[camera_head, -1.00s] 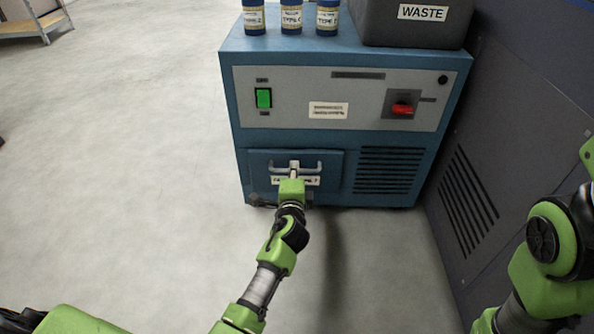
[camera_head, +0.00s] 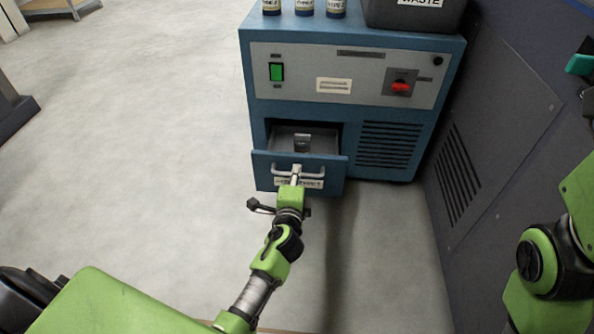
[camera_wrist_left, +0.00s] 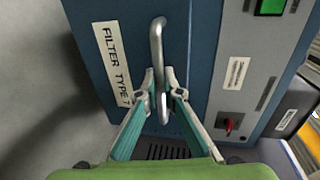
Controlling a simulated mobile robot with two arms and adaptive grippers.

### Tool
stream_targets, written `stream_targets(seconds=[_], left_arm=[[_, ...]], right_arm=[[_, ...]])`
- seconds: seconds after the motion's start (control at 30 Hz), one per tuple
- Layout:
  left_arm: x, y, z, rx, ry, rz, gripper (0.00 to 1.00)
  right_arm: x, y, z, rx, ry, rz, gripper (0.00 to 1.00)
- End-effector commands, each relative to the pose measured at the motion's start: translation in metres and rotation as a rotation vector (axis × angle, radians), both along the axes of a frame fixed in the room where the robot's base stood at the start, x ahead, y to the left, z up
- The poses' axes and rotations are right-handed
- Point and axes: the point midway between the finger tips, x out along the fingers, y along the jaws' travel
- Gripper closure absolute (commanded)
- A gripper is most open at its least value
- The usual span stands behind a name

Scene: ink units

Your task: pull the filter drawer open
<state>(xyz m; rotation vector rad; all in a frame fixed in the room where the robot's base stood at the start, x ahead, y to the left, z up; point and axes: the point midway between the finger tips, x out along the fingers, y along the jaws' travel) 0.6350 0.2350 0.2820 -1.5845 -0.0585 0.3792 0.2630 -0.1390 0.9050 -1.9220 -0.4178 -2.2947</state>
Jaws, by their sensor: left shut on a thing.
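The blue filter drawer (camera_head: 335,178) stands partly open from the lower left of the blue cabinet, and its open top shows in the head view. A small grey piece (camera_head: 302,141) is visible inside it. My left gripper (camera_head: 296,173) is shut on the drawer's metal bar handle (camera_head: 316,174). In the left wrist view, the fingers of my left gripper (camera_wrist_left: 161,87) close around the handle (camera_wrist_left: 157,42) from both sides, beside a "FILTER TYPE" label (camera_wrist_left: 112,62). A teal part of my right gripper (camera_head: 580,65) shows at the right edge; its jaws are not clear.
The blue cabinet (camera_head: 247,80) has a green switch (camera_head: 276,72), a red knob (camera_head: 401,87) and a vent (camera_head: 386,146). Bottles (camera_head: 303,6) and a waste bin (camera_head: 415,17) stand on top. A dark panel (camera_head: 500,130) borders the right.

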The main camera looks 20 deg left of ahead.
Motion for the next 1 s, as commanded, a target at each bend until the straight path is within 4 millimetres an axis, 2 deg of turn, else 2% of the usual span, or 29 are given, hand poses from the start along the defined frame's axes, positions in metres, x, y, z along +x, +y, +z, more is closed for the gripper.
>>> stream_targets(seconds=[0.3,0.33,0.37,0.7,0.87,1.0], left_arm=[[-0.001,0.001,-0.001,0.001,0.002,0.003,1.0],[-0.001,0.001,-0.001,0.001,0.002,0.004,0.88],[-0.001,0.001,-0.001,0.001,0.002,0.003,0.86],[-0.002,0.0,0.0,0.0,0.001,0.002,0.86],[-0.019,-0.005,0.003,0.0,0.002,0.001,0.86],[-0.047,-0.013,0.008,-0.003,0.003,0.001,0.86]], right_arm=[[0.0,0.0,0.0,0.0,0.0,0.0,0.6],[0.0,0.0,0.0,0.0,0.0,0.0,0.6],[0.0,0.0,0.0,0.0,0.0,0.0,0.6],[0.001,0.0,0.0,0.001,-0.001,-0.001,0.6],[0.001,0.0,0.0,0.0,-0.001,-0.001,0.6],[0.001,0.0,0.0,0.0,-0.001,0.0,0.6]])
